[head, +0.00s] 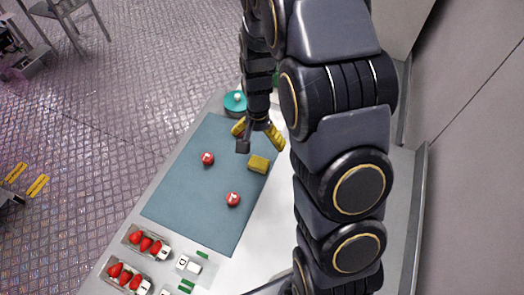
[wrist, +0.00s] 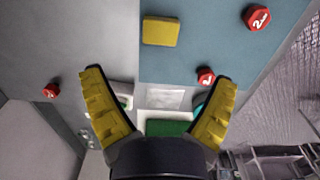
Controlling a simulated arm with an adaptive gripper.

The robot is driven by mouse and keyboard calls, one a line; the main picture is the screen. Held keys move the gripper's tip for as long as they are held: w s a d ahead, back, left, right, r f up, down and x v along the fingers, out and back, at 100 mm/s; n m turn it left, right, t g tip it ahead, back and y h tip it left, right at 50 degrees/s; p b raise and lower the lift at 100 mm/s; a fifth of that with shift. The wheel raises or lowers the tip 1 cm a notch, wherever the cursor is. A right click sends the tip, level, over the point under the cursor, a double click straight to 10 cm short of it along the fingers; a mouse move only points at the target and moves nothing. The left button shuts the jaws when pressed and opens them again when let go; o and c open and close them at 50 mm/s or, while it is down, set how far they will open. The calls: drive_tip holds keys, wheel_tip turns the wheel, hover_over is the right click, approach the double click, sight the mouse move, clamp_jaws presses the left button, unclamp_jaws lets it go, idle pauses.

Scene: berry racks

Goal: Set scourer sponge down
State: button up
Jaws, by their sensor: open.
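The scourer sponge, a yellow block, lies flat on the blue-grey mat (head: 180,185) near its right edge in the head view (head: 259,164). It also shows near the top of the wrist view (wrist: 161,31), apart from both fingers. My gripper (head: 259,132) has yellow fingers spread wide and is just beyond the sponge in the head view. In the wrist view my gripper (wrist: 162,77) is open, with nothing held between the fingers.
Red marked pieces (head: 208,158) (head: 233,199) lie on the mat. A teal round container (head: 235,102) stands at the mat's far end. Trays of red berries (head: 145,243) (head: 127,277) stand at the near left. Much of the mat's left side is clear.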

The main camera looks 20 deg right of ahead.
drive_tip(key=s+a+r+n, duration=0.2)
drive_tip(key=s+r+n, duration=0.2)
drive_tip(key=s+r, duration=0.5)
drive_tip(key=s+a+r+n+g, duration=0.1)
drive_tip(key=s+a+r+n, duration=0.2)
drive_tip(key=s+r, duration=0.6)
drive_tip(key=s+n, duration=0.2)
drive_tip(key=s, duration=0.4)
drive_tip(key=shift+r+g, duration=0.15)
drive_tip(key=shift+g, duration=0.15)
